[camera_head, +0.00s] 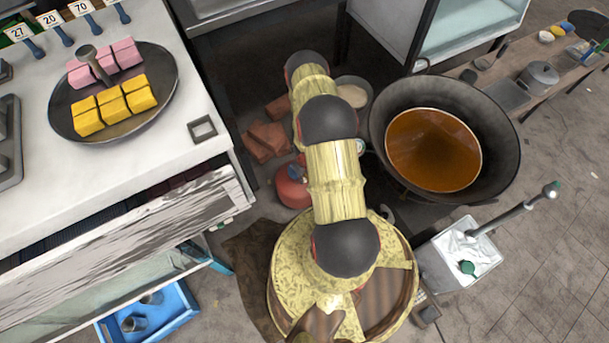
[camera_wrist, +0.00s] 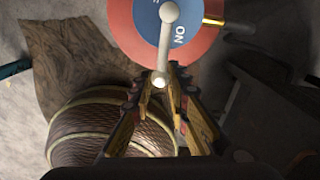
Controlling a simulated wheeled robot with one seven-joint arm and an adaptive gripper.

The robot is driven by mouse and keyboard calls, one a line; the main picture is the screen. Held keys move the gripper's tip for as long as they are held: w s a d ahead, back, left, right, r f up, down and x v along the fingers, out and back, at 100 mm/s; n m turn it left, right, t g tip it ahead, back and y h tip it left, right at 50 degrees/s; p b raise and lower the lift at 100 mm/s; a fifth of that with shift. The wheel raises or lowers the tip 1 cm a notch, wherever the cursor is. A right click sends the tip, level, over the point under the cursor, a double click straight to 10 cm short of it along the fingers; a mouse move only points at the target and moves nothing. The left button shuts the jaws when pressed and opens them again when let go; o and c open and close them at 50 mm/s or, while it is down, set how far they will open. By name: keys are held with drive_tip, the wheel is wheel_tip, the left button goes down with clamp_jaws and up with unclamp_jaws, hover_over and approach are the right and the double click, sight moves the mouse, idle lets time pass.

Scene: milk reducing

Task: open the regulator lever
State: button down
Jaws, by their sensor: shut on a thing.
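The regulator shows in the wrist view as a red disc (camera_wrist: 203,40) with a blue face (camera_wrist: 152,22) marked "ON". Its pale lever (camera_wrist: 166,45) runs from a round knob at the centre of the face down to a rounded end. My gripper (camera_wrist: 160,80) is shut on that lower end of the lever, with a fingertip on either side. In the head view a red rounded thing (camera_head: 293,187), with a small blue part on top, lies on the floor left of my arm. My arm hides my gripper and the lever there.
A wide dark pan (camera_head: 495,125) of brown liquid stands right of my arm. A white counter (camera_head: 125,172) with a tray of sweets is at left. A ridged round thing (camera_wrist: 105,135) sits below the lever in the wrist view.

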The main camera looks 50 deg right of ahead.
drive_tip(key=shift+s+a+f, duration=0.1)
drive_tip(key=shift+s+a, duration=0.1)
drive_tip(key=shift+s, duration=0.1)
drive_tip(key=c, duration=2.1)
unclamp_jaws()
drive_tip(key=shift+c, duration=0.2)
drive_tip(key=o, duration=0.5)
drive_tip(key=shift+w+d, duration=0.1)
drive_tip(key=shift+d, duration=0.05)
drive_tip(key=shift+c, duration=0.2)
drive_tip(key=shift+w, duration=0.1)
wheel_tip(320, 180, up, 12)
drive_tip(key=shift+s, duration=0.2)
